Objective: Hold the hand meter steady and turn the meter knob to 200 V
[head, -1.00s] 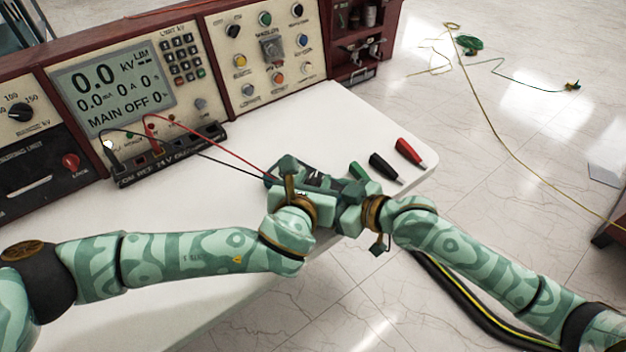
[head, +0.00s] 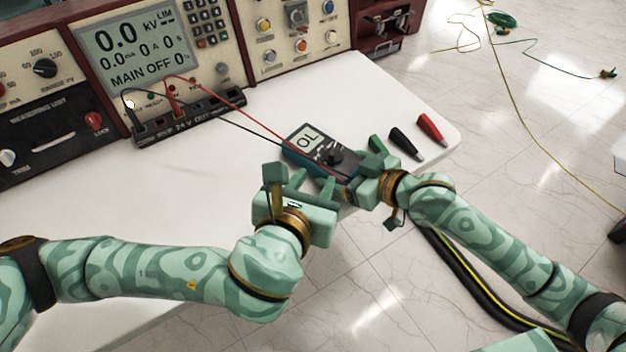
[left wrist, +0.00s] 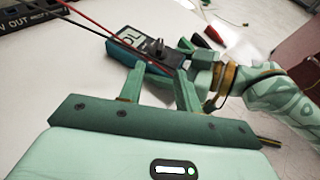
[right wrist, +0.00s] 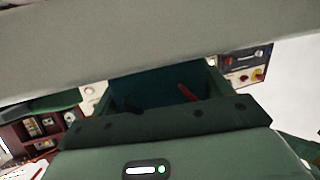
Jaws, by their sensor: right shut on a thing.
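The hand meter (head: 318,150) lies on the white table near its front edge, its display reading "OL". Its dark knob (head: 335,158) is visible on its face, and the knob also shows in the left wrist view (left wrist: 184,45). My right gripper (head: 358,180) is shut on the near right end of the meter; in the right wrist view the meter's dark body (right wrist: 160,92) fills the space between the fingers. The knob's exact setting is too small to read.
Red and black leads (head: 245,125) run from the 24 V output strip (head: 190,118) to the meter. The control panel (head: 140,50) stands behind. The table's left part is clear.

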